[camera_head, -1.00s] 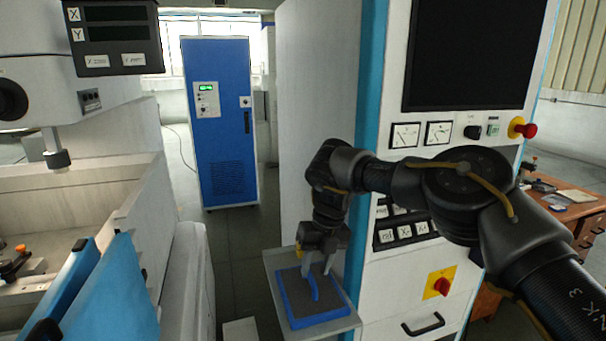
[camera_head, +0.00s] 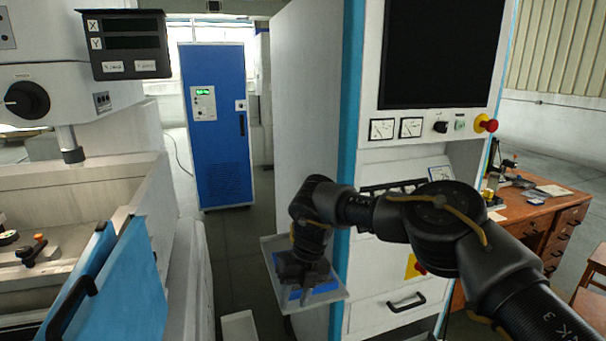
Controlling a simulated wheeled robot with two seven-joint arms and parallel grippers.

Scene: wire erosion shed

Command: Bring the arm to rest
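My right arm (camera_head: 385,213) comes in from the lower right and bends down at the wrist beside the white and teal control cabinet. My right gripper (camera_head: 313,286) points down over a small grey shelf (camera_head: 338,296) on the cabinet's side. A blue-rimmed tray (camera_head: 325,288) lies on that shelf, mostly hidden by the gripper. The fingers are dark and overlap the tray, so I cannot tell whether they are apart, touching it or holding anything. My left gripper is out of view.
The control cabinet (camera_head: 300,130) stands close behind my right arm. At the left is a machine with blue panels (camera_head: 125,270). A blue cabinet (camera_head: 218,130) stands at the back. A wooden desk (camera_head: 545,215) is at the right. Some floor between the machines is clear.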

